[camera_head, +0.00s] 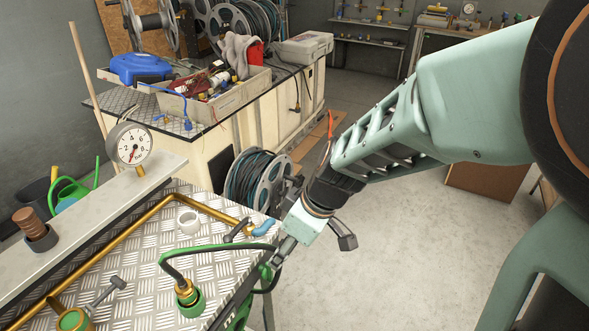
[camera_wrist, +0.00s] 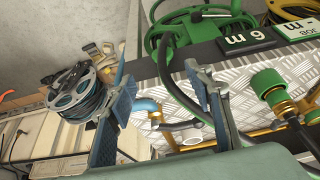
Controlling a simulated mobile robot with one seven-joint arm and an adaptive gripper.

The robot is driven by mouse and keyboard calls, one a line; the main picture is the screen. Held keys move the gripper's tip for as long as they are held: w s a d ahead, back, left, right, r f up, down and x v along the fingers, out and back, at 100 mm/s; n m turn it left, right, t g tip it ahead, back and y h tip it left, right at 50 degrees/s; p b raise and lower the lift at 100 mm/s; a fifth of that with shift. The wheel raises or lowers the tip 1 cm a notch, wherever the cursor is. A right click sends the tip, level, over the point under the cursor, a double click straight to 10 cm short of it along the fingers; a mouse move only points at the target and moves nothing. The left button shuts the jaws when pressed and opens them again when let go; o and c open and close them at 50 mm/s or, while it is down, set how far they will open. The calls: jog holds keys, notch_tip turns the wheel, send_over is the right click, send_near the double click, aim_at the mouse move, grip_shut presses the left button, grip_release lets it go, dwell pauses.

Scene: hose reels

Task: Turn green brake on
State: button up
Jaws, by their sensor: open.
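A green hose reel (camera_wrist: 190,38) shows at the top of the wrist view, on the far side of a dark plate edge. In the head view only a bit of green (camera_head: 241,314) shows past the bench edge. I cannot make out the green brake for certain among the green parts. My gripper (camera_head: 277,262) is at the right edge of the bench, close to the dark hose. In the wrist view my gripper (camera_wrist: 158,72) has its two blue fingers spread apart, with nothing between them.
The checker-plate bench (camera_head: 150,245) carries brass pipes, a green hose connector (camera_head: 190,298), a white ring (camera_head: 188,222) and a pressure gauge (camera_head: 130,145). A grey reel (camera_head: 258,180) stands behind my gripper. A black "6 m" label (camera_wrist: 258,36) is beside the green reel. The floor at right is open.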

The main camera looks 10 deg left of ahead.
aim_at(266, 271)
jog(key=x, duration=0.3)
jog(key=b+x, duration=0.1)
jog(key=x, duration=0.7)
jog(key=shift+s+a+r+b, duration=0.1)
jog(key=shift+a+b, duration=0.2)
jog(key=shift+a, duration=0.05)
jog(key=shift+c, duration=0.6)
jog(key=c, duration=1)
